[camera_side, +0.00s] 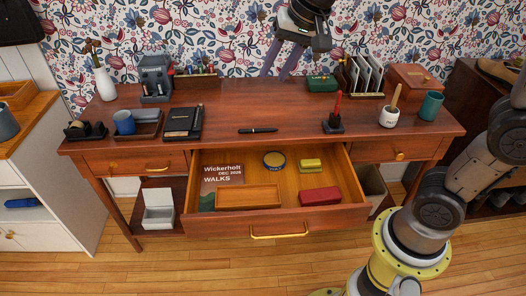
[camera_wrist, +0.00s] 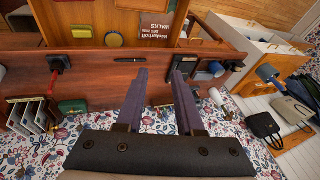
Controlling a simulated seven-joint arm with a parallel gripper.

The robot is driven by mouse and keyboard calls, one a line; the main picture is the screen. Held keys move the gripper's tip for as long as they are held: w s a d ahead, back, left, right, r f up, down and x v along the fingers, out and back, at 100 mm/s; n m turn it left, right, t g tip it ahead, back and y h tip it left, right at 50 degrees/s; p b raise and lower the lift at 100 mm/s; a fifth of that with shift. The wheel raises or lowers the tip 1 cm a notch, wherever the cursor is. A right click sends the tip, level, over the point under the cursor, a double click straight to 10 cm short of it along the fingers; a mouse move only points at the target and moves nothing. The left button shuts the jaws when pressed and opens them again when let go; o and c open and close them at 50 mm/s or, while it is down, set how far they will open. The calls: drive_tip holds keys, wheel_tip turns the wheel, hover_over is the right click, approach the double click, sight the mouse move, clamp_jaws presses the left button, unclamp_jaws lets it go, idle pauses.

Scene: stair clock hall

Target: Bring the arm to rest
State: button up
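My gripper (camera_side: 276,74) hangs high over the back edge of the wooden desk (camera_side: 225,112), in front of the floral wallpaper in the side view. Its two purple-grey fingers point down and are apart, with nothing between them. In the wrist view my gripper (camera_wrist: 160,72) is also open and empty. It is clear of the desktop and touches nothing that I can see. The desk's middle drawer (camera_side: 334,217) is pulled out. It holds a dark Wickerhoft Walks booklet (camera_side: 222,176), a wooden box (camera_side: 248,196), a round tin (camera_side: 274,160), a yellow item (camera_side: 310,165) and a red case (camera_side: 320,196).
A black pen (camera_side: 258,130) lies mid-desk, with clear wood around it. A red pen stands in a black holder (camera_side: 333,125). A green box (camera_side: 322,83), letter rack (camera_side: 363,77), white pot (camera_side: 389,117) and teal cup (camera_side: 431,106) stand right. A blue mug (camera_side: 124,122) and vase (camera_side: 104,82) stand left.

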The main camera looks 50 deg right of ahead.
drive_tip(key=s+d+n+t, duration=0.1)
drive_tip(key=s+d+n, duration=0.1)
drive_tip(key=s, duration=1)
drive_tip(key=s+f+n, duration=0.6)
drive_tip(key=s+f, duration=0.1)
drive_tip(key=s, duration=0.1)
drive_tip(key=shift+s+d+g, duration=0.3)
drive_tip(key=shift+s+d, duration=0.05)
drive_tip(key=shift+d, duration=0.1)
